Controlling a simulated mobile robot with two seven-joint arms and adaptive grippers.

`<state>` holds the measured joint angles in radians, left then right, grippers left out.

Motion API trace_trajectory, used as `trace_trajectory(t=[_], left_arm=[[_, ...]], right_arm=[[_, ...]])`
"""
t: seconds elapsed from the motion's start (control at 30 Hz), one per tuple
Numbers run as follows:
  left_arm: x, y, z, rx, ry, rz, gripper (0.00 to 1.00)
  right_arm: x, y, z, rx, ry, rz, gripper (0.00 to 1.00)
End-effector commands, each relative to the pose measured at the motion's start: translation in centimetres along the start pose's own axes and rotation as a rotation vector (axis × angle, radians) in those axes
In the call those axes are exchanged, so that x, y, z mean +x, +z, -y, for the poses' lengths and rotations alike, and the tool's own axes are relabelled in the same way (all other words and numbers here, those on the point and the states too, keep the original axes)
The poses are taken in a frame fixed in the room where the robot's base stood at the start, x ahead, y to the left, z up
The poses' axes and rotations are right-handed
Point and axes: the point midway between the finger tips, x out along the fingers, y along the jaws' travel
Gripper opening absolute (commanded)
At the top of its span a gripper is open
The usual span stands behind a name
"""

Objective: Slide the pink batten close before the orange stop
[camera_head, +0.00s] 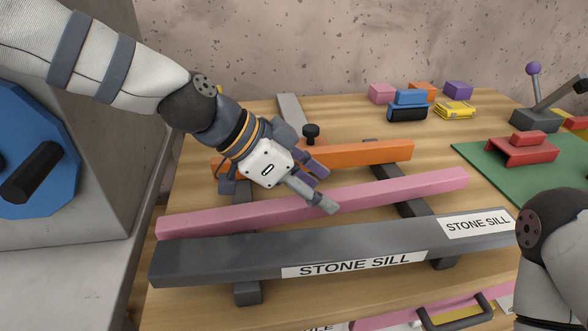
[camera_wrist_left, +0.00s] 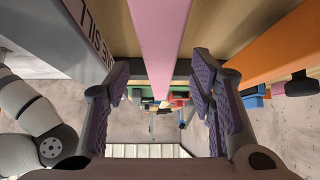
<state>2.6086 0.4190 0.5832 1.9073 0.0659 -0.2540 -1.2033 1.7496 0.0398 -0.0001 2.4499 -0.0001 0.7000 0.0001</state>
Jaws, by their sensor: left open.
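The pink batten (camera_head: 220,218) lies across dark rails, between the orange stop (camera_head: 372,153) behind it and the grey stone sill in front. There is a gap between batten and stop. My left gripper (camera_head: 323,190) is open over the middle of the batten, one finger toward the sill side and one toward the stop side. In the left wrist view the pink batten (camera_wrist_left: 160,35) runs between the open fingers (camera_wrist_left: 163,95); I cannot tell whether they touch it. The orange stop (camera_wrist_left: 275,50) is at the right there. My right gripper is out of view.
The grey sill (camera_head: 215,258), labelled STONE SILL, lies parallel in front. A black knob (camera_head: 311,132) stands behind the stop. Coloured blocks (camera_head: 408,105) sit at the back. A green mat (camera_head: 500,165) with a red piece (camera_head: 521,150) is at the right.

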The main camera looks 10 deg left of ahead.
Motion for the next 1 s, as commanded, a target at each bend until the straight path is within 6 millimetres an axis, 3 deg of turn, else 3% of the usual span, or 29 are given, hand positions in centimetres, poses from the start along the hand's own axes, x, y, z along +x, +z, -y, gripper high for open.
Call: trace_trajectory(t=[0.2, 0.57, 0.6, 0.67, 0.8, 1.0], left_arm=[[3.0, 0.1, 0.0, -0.001, 0.001, 0.001, 0.5], [3.5, -0.1, 0.0, 0.0, -0.002, -0.002, 0.5], [3.5, -0.1, 0.0, 0.0, -0.002, -0.002, 0.48], [3.5, -0.1, 0.0, 0.0, -0.002, -0.002, 0.34], [3.5, -0.1, 0.0, 0.0, -0.002, -0.002, 0.02], [3.5, -0.1, 0.0, 0.0, -0.002, -0.002, 0.0]], right_arm=[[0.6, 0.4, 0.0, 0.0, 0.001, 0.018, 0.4], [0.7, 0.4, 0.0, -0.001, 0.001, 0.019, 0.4], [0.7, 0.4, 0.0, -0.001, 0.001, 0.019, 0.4], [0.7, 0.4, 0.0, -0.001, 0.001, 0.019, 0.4], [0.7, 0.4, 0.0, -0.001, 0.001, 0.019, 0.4], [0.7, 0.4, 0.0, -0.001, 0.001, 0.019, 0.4]])
